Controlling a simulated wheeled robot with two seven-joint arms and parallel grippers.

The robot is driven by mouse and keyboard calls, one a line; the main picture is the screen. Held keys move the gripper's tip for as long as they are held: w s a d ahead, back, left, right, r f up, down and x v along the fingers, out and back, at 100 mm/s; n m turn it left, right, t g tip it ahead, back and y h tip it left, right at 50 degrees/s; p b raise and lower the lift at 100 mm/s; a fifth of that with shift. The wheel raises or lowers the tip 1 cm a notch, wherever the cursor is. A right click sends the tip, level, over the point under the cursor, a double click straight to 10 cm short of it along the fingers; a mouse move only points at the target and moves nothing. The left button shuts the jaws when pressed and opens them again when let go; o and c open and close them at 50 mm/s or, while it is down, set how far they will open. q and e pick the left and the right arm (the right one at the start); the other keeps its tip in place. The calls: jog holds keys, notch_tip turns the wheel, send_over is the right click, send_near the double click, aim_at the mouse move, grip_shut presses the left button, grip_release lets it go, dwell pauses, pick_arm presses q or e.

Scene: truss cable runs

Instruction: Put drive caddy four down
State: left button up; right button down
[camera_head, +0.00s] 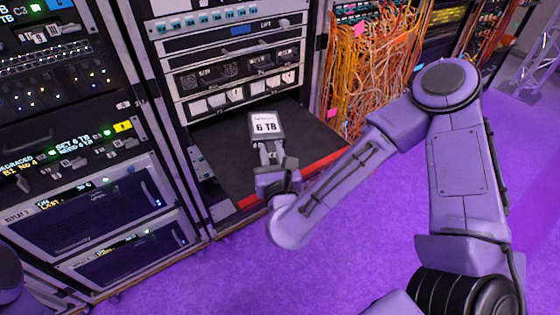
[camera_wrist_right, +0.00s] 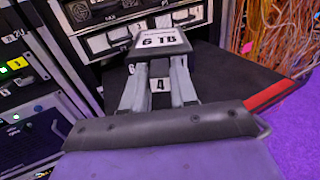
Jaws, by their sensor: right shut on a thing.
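A drive caddy (camera_head: 266,124) with a white "6 TB" label is held over a dark pull-out shelf (camera_head: 225,150) in the middle rack. My right gripper (camera_head: 267,150) is shut on the near end of this caddy. In the right wrist view the caddy (camera_wrist_right: 160,38) sits between my two fingertips (camera_wrist_right: 160,62), label facing up. A white tag reading "4" (camera_wrist_right: 159,86) shows between the fingers, below the caddy. I cannot tell whether the caddy touches the shelf. My left gripper is not in view.
The shelf has a red front edge (camera_head: 318,168). Behind it is a row of light drive fronts (camera_head: 235,97). Orange cables (camera_head: 375,60) hang at the right. The left rack (camera_head: 70,150) has lit status displays. The shelf is bare on both sides of the caddy.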

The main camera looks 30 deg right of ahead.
jog(key=d+f, duration=0.1)
jog(key=w+d+f, duration=0.1)
jog(key=f, duration=0.1)
jog(key=w+d+f, duration=0.1)
jog(key=f, duration=0.1)
jog(key=shift+w+d+f, duration=0.15)
jog(key=shift+d, duration=0.1)
jog(key=f, duration=0.3)
jog(key=shift+d, duration=0.2)
jog(key=shift+w+f, duration=0.15)
jog(key=shift+f, duration=0.1)
jog(key=shift+f+b, duration=0.6)
jog(key=shift+b, duration=0.35)
